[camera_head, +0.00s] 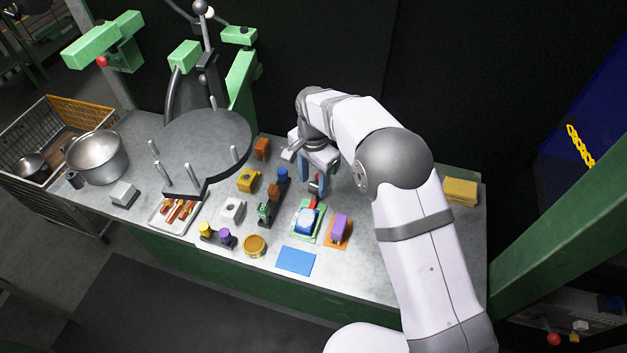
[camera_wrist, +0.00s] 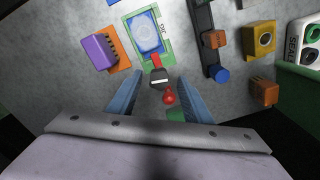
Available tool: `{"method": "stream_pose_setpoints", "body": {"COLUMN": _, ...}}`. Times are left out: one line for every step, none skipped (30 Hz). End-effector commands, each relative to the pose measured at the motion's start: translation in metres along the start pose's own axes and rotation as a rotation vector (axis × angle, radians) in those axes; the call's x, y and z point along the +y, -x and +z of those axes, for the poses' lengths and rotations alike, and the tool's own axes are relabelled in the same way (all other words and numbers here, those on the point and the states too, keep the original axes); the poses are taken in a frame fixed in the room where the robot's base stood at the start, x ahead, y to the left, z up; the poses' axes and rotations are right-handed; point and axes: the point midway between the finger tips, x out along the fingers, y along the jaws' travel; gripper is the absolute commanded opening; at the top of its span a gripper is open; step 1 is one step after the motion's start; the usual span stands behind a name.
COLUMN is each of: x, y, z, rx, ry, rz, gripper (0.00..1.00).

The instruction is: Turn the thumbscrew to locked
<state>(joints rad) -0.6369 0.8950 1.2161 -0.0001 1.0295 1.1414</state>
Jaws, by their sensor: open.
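No part is clearly marked as the thumbscrew, and I cannot tell its setting. A green jig plate (camera_wrist: 139,56) carries a blue block (camera_wrist: 146,33); the plate also shows in the camera_head view (camera_head: 296,234). At its near end is a clamp-like part with a red tip (camera_wrist: 156,60), a dark and white body (camera_wrist: 159,77) and a red ball (camera_wrist: 169,97). My gripper (camera_wrist: 160,77) is open, its blue fingers on either side of this part, with gaps visible. In the camera_head view my gripper (camera_head: 318,168) points down behind the plate. A blue knob (camera_wrist: 221,74) ends a dark rail nearby.
A purple block on an orange base (camera_wrist: 101,51) stands beside the plate. An orange slider (camera_wrist: 214,39) sits on the rail. Yellow (camera_wrist: 259,38) and orange (camera_wrist: 265,92) blocks lie beyond. A round grey plate with pegs (camera_head: 205,145) and a pot (camera_head: 97,157) stand left.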

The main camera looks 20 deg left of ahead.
Motion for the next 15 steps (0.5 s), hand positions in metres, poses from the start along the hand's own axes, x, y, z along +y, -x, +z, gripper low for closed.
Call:
{"method": "stream_pose_setpoints", "body": {"x": -0.001, "y": 0.004, "z": 0.000, "rx": 0.001, "ry": 0.000, "rz": -0.003, "gripper": 0.45}}
{"method": "stream_pose_setpoints", "body": {"x": -0.001, "y": 0.006, "z": 0.000, "rx": 0.001, "ry": 0.000, "rz": -0.003, "gripper": 0.45}}
{"method": "stream_pose_setpoints", "body": {"x": -0.001, "y": 0.011, "z": -0.001, "rx": 0.002, "ry": 0.000, "rz": -0.004, "gripper": 0.45}}
{"method": "stream_pose_setpoints", "body": {"x": -0.001, "y": 0.015, "z": -0.001, "rx": 0.002, "ry": 0.000, "rz": -0.005, "gripper": 0.45}}
{"method": "stream_pose_setpoints", "body": {"x": -0.001, "y": 0.019, "z": -0.001, "rx": 0.002, "ry": 0.000, "rz": -0.005, "gripper": 0.45}}
{"method": "stream_pose_setpoints", "body": {"x": -0.001, "y": 0.024, "z": -0.001, "rx": 0.003, "ry": 0.000, "rz": -0.006, "gripper": 0.45}}
{"method": "stream_pose_setpoints", "body": {"x": -0.001, "y": 0.029, "z": -0.001, "rx": 0.002, "ry": 0.000, "rz": -0.005, "gripper": 0.45}}
{"method": "stream_pose_setpoints", "body": {"x": -0.001, "y": 0.033, "z": -0.001, "rx": 0.003, "ry": 0.000, "rz": -0.006, "gripper": 0.45}}
{"method": "stream_pose_setpoints", "body": {"x": -0.001, "y": 0.039, "z": -0.001, "rx": 0.002, "ry": 0.000, "rz": -0.005, "gripper": 0.45}}
{"method": "stream_pose_setpoints", "body": {"x": -0.001, "y": 0.043, "z": -0.001, "rx": 0.002, "ry": 0.000, "rz": -0.005, "gripper": 0.45}}
{"method": "stream_pose_setpoints", "body": {"x": -0.001, "y": 0.047, "z": -0.001, "rx": 0.003, "ry": 0.000, "rz": -0.005, "gripper": 0.45}}
{"method": "stream_pose_setpoints", "body": {"x": -0.001, "y": 0.052, "z": -0.001, "rx": 0.002, "ry": -0.001, "rz": -0.005, "gripper": 0.45}}
{"method": "stream_pose_setpoints", "body": {"x": -0.001, "y": 0.055, "z": -0.001, "rx": 0.002, "ry": -0.001, "rz": -0.005, "gripper": 0.45}}
{"method": "stream_pose_setpoints", "body": {"x": -0.001, "y": 0.058, "z": -0.001, "rx": 0.002, "ry": -0.001, "rz": -0.004, "gripper": 0.45}}
{"method": "stream_pose_setpoints", "body": {"x": -0.001, "y": 0.061, "z": -0.001, "rx": 0.002, "ry": -0.001, "rz": -0.004, "gripper": 0.45}}
